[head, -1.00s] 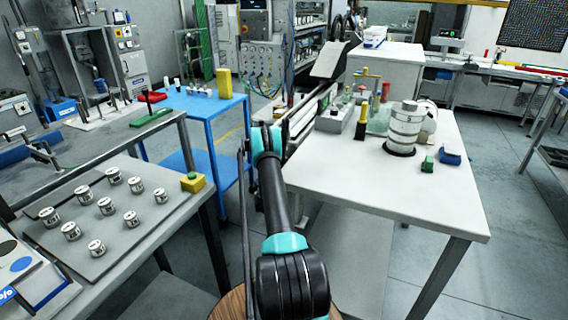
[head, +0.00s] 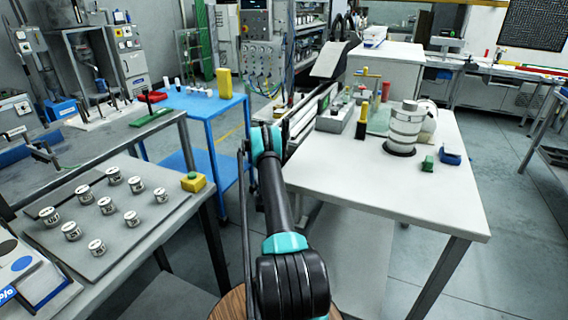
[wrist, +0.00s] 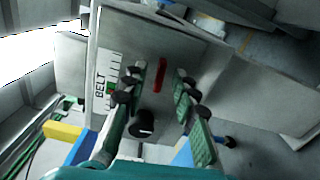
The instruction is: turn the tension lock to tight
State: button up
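In the wrist view, a grey panel (wrist: 183,48) carries a white scale marked BELT (wrist: 106,84) with a green patch. A short red bar (wrist: 160,75) stands roughly upright on the panel. A round black knob (wrist: 142,124) sits below it. I cannot tell which of these is the tension lock, and I see no readable "tight" mark. My gripper (wrist: 158,92) is open, its two fingers spread on either side of the bar and knob in the picture. Nothing is visibly held. In the head view, my gripper's fingers cannot be made out beyond my arm.
A blue table (head: 190,105) stands behind my arm. A left bench (head: 130,225) carries several small cans.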

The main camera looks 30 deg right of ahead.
jog(key=v, duration=0.7)
jog(key=shift+s+a, duration=0.2)
jog(key=s+a+r+m+g+y, duration=0.25)
jog(key=s+a+r, duration=0.35)
jog(key=r, duration=0.4)
jog(key=s+a+r+m+g+y, duration=0.1)
jog(key=s+a+r+m+y, duration=0.25)
jog(key=s+a+r, duration=0.45)
jog(key=s+a+m+g+y, duration=0.1)
jog(key=s+a+y, duration=0.1)
jog(key=s+a, duration=0.5)
jog(key=s+a+m+g+y, duration=0.1)
jog(key=s+a+y, duration=0.2)
jog(key=s+a, duration=0.4)
jog(key=s+a+g+y, duration=0.1)
jog(key=s+a+y, duration=0.2)
jog(key=s, duration=1.7)
jog(key=a, duration=0.4)
jog(key=shift+f+m, duration=0.2)
jog(key=shift+m, duration=0.2)
jog(key=shift+w+a, duration=0.1)
